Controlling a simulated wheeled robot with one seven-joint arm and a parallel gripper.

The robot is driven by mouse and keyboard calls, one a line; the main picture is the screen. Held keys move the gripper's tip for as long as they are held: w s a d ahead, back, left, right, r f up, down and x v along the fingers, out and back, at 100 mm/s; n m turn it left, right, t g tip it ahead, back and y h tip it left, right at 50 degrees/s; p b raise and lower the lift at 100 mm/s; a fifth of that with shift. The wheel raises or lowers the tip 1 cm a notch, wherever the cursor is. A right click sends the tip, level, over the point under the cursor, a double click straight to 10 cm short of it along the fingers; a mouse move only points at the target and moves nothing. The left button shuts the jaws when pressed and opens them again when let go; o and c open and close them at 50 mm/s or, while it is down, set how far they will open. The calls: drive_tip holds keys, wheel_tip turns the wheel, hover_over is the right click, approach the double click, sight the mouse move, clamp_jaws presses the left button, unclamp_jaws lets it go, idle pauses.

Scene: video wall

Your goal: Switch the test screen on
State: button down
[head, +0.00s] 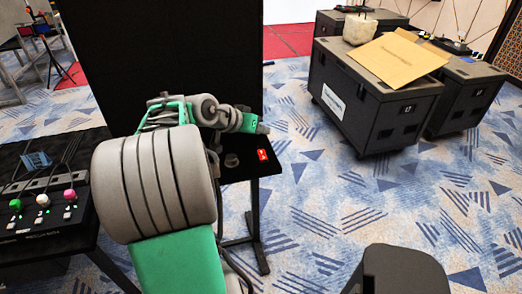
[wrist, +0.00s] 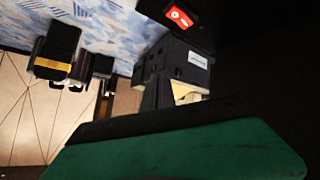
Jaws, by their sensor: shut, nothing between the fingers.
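The tall black screen panel (head: 165,55) stands in front of me, its visible face dark. A red switch with white marks (head: 262,154) sits at the right end of a dark ledge below it. The red switch also shows at the top of the wrist view (wrist: 180,16). My gripper (head: 260,128) is at the far end of my grey and green arm, above the switch and apart from it in the picture. It is shut and empty. I cannot tell the switch's position. My arm hides part of the panel and ledge.
A console with coloured knobs (head: 42,205) stands on a table at the left. Black cases (head: 365,105), one with cardboard on top, stand at the right. Patterned carpet (head: 330,215) is clear between.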

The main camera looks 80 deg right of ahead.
sight(259, 154)
drive_tip(key=f+b, duration=0.1)
drive_tip(key=f, duration=0.1)
drive_tip(key=w+d+f+b, duration=0.1)
drive_tip(key=f+b, duration=0.1)
drive_tip(key=f, duration=0.1)
drive_tip(key=d+f+b, duration=0.1)
drive_tip(key=f+b, duration=0.1)
drive_tip(key=f, duration=0.1)
drive_tip(key=shift+w+d+f, duration=0.15)
drive_tip(key=shift+w+f, duration=0.05)
drive_tip(key=shift+w, duration=0.05)
idle(1.9)
drive_tip(key=shift+w+d+f+b, duration=0.1)
drive_tip(key=shift+f+b, duration=0.25)
drive_tip(key=shift+f, duration=0.05)
drive_tip(key=shift+d+f+b, duration=0.1)
drive_tip(key=shift+f+b, duration=0.2)
drive_tip(key=shift+f, duration=0.1)
idle(0.3)
drive_tip(key=shift+r, duration=0.1)
drive_tip(key=shift+a+r+p, duration=0.2)
drive_tip(key=shift+r+p, duration=0.2)
drive_tip(key=shift+r, duration=0.35)
